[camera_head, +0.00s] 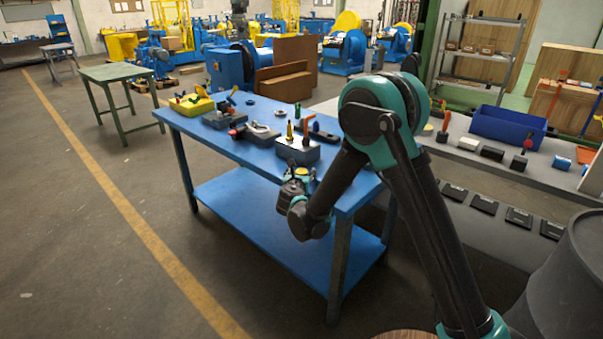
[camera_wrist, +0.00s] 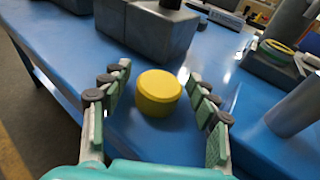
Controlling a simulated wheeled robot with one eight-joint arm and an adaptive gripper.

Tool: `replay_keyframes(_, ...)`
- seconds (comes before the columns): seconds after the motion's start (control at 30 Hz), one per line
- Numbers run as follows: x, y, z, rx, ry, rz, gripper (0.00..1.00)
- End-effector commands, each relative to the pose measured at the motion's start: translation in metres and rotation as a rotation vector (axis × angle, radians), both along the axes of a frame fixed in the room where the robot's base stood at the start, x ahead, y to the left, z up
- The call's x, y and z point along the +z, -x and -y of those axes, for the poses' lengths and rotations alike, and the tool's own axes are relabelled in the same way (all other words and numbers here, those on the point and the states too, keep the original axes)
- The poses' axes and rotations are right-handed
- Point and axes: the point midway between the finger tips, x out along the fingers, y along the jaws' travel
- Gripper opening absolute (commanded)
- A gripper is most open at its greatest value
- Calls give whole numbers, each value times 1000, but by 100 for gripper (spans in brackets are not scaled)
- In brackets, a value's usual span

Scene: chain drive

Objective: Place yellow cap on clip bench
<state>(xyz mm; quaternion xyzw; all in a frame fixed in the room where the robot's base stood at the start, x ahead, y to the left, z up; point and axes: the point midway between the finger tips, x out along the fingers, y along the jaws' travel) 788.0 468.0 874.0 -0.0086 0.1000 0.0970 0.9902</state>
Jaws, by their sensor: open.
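The yellow cap (camera_wrist: 158,93) is a short round cylinder on the blue tabletop in the wrist view. My gripper (camera_wrist: 158,78) is open, with one set of green-padded fingers on each side of the cap. I see gaps between the cap and the fingers. In the head view my gripper (camera_head: 301,180) is at the near edge of the blue bench (camera_head: 290,196). No part is labelled as the clip bench. A grey block (camera_wrist: 150,28) stands just beyond the cap; it also shows in the head view (camera_head: 298,152) with upright items on it.
A grey cylinder (camera_wrist: 294,106) stands right of my gripper in the wrist view. A dark block (camera_wrist: 272,66) with a yellow-green ring is behind it. A blue bin (camera_head: 507,128) is on the right-hand counter.

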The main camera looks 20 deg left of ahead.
Motion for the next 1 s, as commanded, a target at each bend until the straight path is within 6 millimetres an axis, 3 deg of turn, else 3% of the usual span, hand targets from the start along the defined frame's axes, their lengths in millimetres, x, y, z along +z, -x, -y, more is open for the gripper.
replay_keyframes(0.27,4,7,1,1,0,0,60)
replay_keyframes(0.7,21,88,17,3,0,0,60)
replay_keyframes(1.0,27,115,23,0,0,0,60)
